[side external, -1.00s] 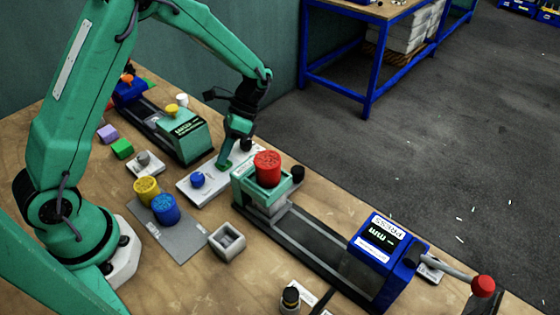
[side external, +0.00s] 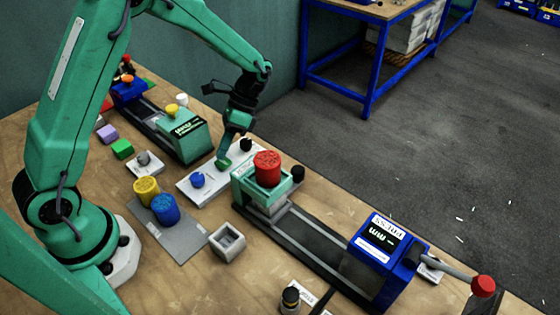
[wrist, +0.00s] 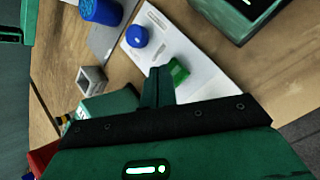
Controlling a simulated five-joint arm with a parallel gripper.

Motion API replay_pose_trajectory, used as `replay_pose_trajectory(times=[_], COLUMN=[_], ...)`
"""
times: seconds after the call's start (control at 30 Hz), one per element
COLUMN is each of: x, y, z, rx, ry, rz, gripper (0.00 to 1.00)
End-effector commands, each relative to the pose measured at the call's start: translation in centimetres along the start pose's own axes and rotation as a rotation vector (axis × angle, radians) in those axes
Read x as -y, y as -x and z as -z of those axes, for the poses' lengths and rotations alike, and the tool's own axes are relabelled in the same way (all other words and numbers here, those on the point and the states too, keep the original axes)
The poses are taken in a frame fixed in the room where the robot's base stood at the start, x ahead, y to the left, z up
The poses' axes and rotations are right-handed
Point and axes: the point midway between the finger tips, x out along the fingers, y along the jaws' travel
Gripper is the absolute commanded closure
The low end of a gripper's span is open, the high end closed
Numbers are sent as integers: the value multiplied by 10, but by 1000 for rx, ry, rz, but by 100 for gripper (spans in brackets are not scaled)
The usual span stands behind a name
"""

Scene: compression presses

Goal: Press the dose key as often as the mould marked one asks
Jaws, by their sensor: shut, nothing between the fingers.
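A white key panel (side external: 207,192) lies mid-table with a blue round knob (side external: 197,180), a green key and a black knob (side external: 246,145). In the wrist view the green key (wrist: 178,71) is beside my fingertips. My gripper (side external: 224,160) is shut and empty, its tips low at the green key; I cannot tell whether they touch it. A red cylinder (side external: 267,166) stands in the green holder of the near press (side external: 320,246). A yellow cylinder (side external: 146,189) and a blue cylinder (side external: 165,209) stand on a grey plate (side external: 184,240). Their top marks are too small to read.
A hollow grey block (side external: 227,242) stands near the plate. The near press has a blue head (side external: 380,252) and a red-ended lever (side external: 482,286) jutting right. A second, green-headed press (side external: 185,137) stands behind the panel. Purple (side external: 107,133) and green blocks (side external: 122,149) lie left.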

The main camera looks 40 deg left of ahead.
Motion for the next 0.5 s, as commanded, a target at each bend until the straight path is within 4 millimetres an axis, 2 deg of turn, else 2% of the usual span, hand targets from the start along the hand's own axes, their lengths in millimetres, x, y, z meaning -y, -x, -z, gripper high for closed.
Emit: replay_pose_trajectory(times=[0.5], x=[-3], y=[7], z=[-4], rx=[-1], ry=[0], rz=[1], gripper=[100])
